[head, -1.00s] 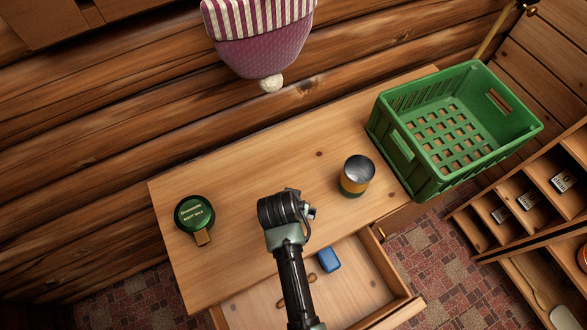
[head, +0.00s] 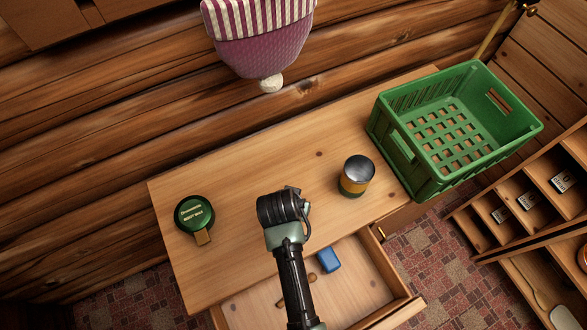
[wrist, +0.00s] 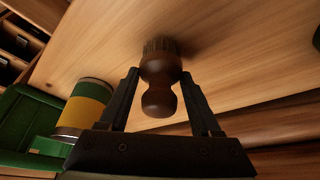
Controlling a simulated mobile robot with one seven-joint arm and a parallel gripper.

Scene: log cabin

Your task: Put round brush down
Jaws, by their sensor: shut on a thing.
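The round brush (wrist: 160,88) is dark brown, with a rounded handle and short bristles. In the wrist view it stands between the two black fingers of my gripper (wrist: 160,78), which is shut on it. Its bristle end points at the wooden table top (wrist: 240,50); whether it touches the wood I cannot tell. In the head view my wrist hides the brush and the fingers over the middle of the table (head: 235,165).
A green-and-yellow can (head: 356,176) stands right of my wrist, with a green crate (head: 405,165) beyond it. Below, an open drawer (head: 350,285) holds a blue block (head: 329,260). Bare table lies between tin and wrist.

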